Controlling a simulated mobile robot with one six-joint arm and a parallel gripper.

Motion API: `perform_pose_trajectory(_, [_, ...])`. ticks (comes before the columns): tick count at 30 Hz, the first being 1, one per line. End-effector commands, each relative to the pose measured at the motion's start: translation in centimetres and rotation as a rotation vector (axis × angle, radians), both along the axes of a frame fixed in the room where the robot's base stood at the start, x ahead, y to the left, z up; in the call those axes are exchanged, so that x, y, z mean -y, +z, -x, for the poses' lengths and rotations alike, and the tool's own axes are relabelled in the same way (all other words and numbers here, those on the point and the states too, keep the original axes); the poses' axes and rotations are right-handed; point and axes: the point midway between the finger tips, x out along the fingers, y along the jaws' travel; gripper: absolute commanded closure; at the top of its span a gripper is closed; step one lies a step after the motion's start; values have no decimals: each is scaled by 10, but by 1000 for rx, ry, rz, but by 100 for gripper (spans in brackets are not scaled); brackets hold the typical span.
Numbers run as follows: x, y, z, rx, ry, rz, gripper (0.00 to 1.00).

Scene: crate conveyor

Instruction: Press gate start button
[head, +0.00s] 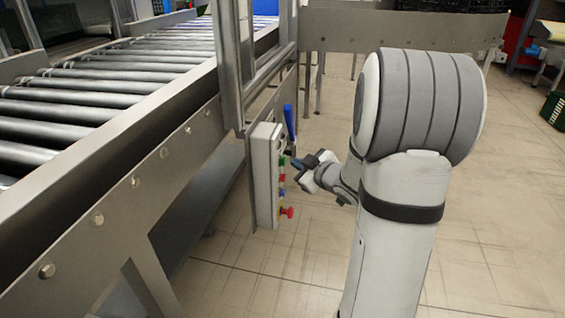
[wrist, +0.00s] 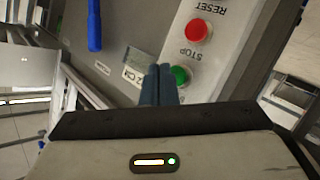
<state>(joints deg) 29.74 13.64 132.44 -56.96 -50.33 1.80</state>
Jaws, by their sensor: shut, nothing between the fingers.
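The grey control box (head: 265,175) hangs on the side of the conveyor frame, its button face turned to the right. In the wrist view its panel (wrist: 232,50) appears upside down, with a green button (wrist: 180,75), a red button (wrist: 198,31) and the words STOP and RESET. The lettering below the green button is too small to read. My gripper (head: 298,162) is shut and empty, in front of the upper part of the box. In the wrist view its fingertips (wrist: 159,72) lie just left of the green button. I cannot tell whether they touch it.
A blue handle (head: 289,121) stands just behind the box and also shows in the wrist view (wrist: 94,25). A red mushroom button (head: 288,212) sticks out low on the box. The roller conveyor (head: 100,90) runs along the left.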

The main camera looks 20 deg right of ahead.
Motion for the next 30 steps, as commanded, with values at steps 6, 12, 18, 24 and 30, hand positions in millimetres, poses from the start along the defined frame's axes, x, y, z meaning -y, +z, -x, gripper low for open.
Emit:
perform_pose_trajectory(6, [0, 0, 0, 0, 0, 0, 100])
perform_pose_trajectory(12, [0, 0, 0, 0, 0, 0, 100])
perform_pose_trajectory(18, [-5, 0, -2, 0, 0, 1, 100])
perform_pose_trajectory(24, [-7, 0, -3, -1, 0, 0, 100])
perform_pose_trajectory(30, [-7, 0, -3, 0, 0, 0, 100])
